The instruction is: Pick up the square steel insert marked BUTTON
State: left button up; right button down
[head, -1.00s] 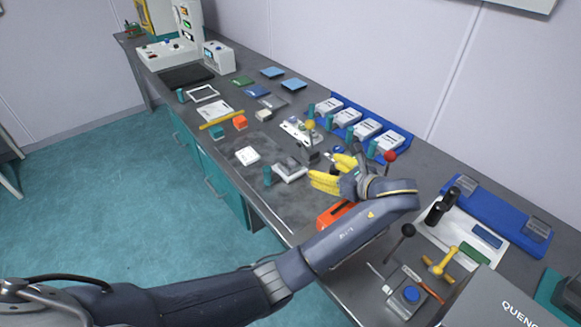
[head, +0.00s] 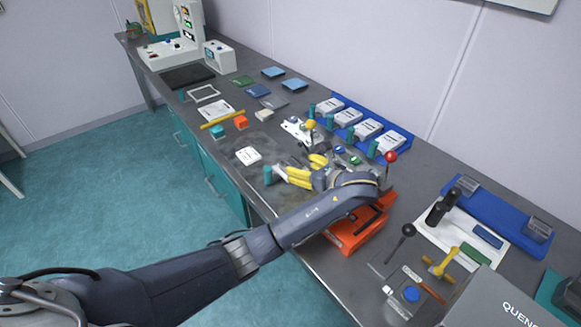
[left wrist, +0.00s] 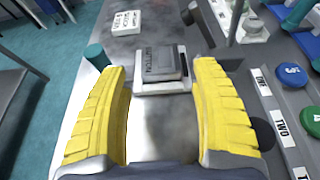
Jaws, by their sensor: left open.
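The square steel insert marked BUTTON (left wrist: 160,62) is a dark grey block in the left wrist view. It sits in a lighter metal holder (left wrist: 165,88) on the bench. My left gripper (head: 297,167) is open, its yellow fingers pointing toward the insert. In the left wrist view the insert lies ahead, between the far ends of the two fingers, with nothing held. Whether a finger touches it cannot be told. In the head view the gripper largely hides the insert. My right gripper is not in view.
A teal peg (left wrist: 97,55) stands left of the insert, and a white marked block (left wrist: 126,22) lies beyond. A labelled strip with blue (left wrist: 292,73) and green knobs is at right. An orange fixture (head: 352,238) and red-ball lever (head: 390,156) are near my left wrist.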

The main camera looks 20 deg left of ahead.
aim_at(291, 164)
pick_arm(q)
jog(key=shift+x, duration=2.9)
jog(key=shift+o, duration=0.2)
jog(key=shift+f, duration=0.15)
jog(key=shift+s, duration=0.1)
jog(key=c, duration=1.2)
